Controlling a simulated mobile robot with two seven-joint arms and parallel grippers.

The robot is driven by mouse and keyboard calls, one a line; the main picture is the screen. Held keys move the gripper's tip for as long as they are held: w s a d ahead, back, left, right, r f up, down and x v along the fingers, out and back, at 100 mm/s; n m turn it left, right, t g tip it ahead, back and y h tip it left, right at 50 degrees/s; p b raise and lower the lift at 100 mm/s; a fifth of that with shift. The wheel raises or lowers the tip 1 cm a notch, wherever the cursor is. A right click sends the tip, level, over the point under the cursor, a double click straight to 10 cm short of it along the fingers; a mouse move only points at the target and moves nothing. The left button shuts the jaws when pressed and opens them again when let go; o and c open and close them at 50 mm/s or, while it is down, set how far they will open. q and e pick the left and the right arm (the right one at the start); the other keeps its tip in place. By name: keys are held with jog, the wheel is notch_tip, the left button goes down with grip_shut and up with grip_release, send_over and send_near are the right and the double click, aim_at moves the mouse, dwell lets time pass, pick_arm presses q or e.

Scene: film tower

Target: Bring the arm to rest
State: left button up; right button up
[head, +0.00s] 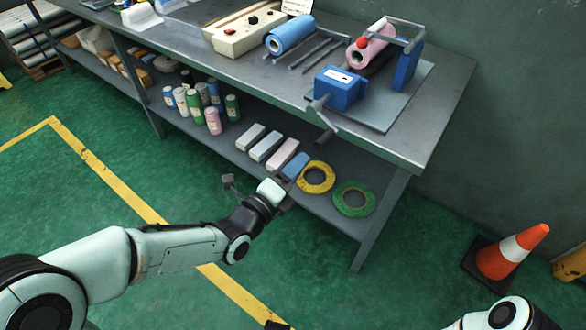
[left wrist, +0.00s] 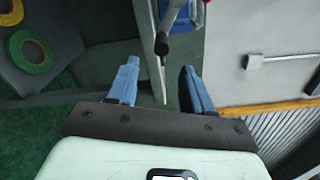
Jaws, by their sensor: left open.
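My left arm, pale mint with black joints, reaches from the lower left of the head view toward the bench's front. Its gripper (head: 291,172) is small there, in front of the lower shelf, and its fingers are hard to make out. In the left wrist view the gripper (left wrist: 160,68) has two blue fingers wide apart with nothing held between them. A dark crank handle shows beyond the gap. Only a piece of my right arm shows at the bottom right of the head view; its gripper is out of view.
The grey workbench (head: 447,105) carries a blue crank device (head: 340,88) and a pink roll (head: 371,48). Its lower shelf holds bottles, boxes, a yellow tape ring (head: 329,187) and a green tape ring (head: 353,211). An orange cone (head: 525,247) stands right. Green floor is open left.

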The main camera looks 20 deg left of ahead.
pick_arm(q)
jog(key=shift+s+a, duration=0.1)
jog(key=shift+s, duration=0.2)
